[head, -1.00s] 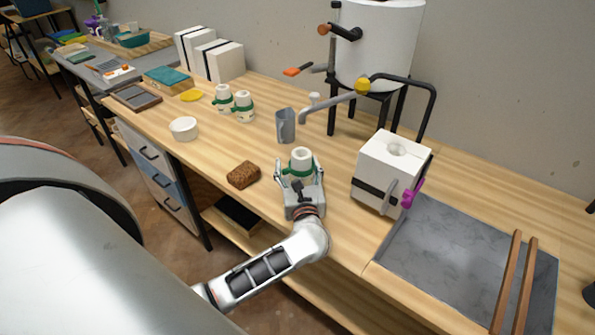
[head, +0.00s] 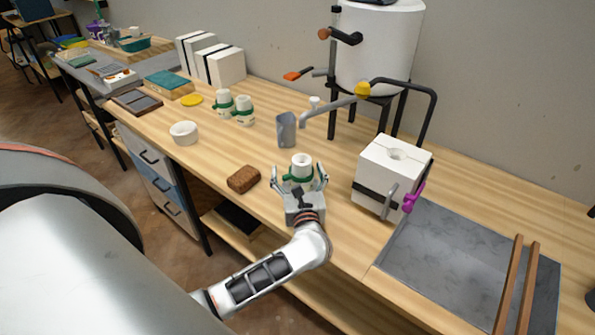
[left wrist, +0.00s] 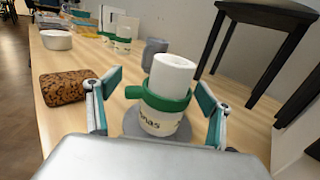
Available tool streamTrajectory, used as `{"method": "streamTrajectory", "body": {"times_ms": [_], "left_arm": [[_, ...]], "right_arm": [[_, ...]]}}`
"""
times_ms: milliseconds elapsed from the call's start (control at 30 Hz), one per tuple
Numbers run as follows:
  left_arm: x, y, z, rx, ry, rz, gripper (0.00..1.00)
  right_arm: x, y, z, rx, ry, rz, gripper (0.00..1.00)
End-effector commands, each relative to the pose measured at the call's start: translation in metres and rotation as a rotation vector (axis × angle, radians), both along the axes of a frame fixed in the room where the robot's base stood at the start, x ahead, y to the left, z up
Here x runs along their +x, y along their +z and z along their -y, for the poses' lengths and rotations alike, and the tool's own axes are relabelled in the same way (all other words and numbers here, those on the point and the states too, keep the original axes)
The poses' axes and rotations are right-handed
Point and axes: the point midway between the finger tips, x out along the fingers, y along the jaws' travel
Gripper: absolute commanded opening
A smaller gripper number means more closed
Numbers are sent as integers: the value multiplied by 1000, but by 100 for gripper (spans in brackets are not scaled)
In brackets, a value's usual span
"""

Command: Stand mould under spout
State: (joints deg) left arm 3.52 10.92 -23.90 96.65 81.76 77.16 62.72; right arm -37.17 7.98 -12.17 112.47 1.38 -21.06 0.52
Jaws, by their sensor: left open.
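A small white round mould (head: 301,172) with a green band stands upright on the bench, between the fingers of my left gripper (head: 300,180). In the left wrist view the mould (left wrist: 168,90) shows dark lettering near its base and a grey disc (left wrist: 133,122) beneath it. The green-tipped fingers stand apart on both sides of it, not touching. My left gripper is open. The grey spout (head: 325,109) with a yellow knob (head: 362,89) comes from the white tank (head: 378,45), behind the mould in the head view. My right gripper is not in view.
A grey jug (head: 286,128) stands behind the mould, a brown sponge (head: 243,179) to its left. A strapped white block (head: 393,172) with a top hole and purple clamp stands right. Two similar banded white moulds (head: 244,111) and a white bowl (head: 184,133) are farther left.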

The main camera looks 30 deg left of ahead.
Motion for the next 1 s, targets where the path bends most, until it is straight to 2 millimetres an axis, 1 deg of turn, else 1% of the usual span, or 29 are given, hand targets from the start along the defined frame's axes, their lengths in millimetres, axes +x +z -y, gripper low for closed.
{"method": "streamTrajectory", "body": {"times_ms": [100, 300, 500, 700, 1000], "left_arm": [[-15, -3, 14, -6, -3, -3, 80], [-47, -4, 40, -6, -1, -3, 80], [-74, -3, 64, -5, -1, -3, 80], [-88, -2, 75, -2, 0, -1, 80], [-90, -1, 77, -2, 0, -1, 80]], "right_arm": [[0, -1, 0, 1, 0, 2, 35], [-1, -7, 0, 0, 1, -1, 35], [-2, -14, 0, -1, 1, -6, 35], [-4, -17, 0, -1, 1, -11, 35], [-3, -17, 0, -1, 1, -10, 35]]}}
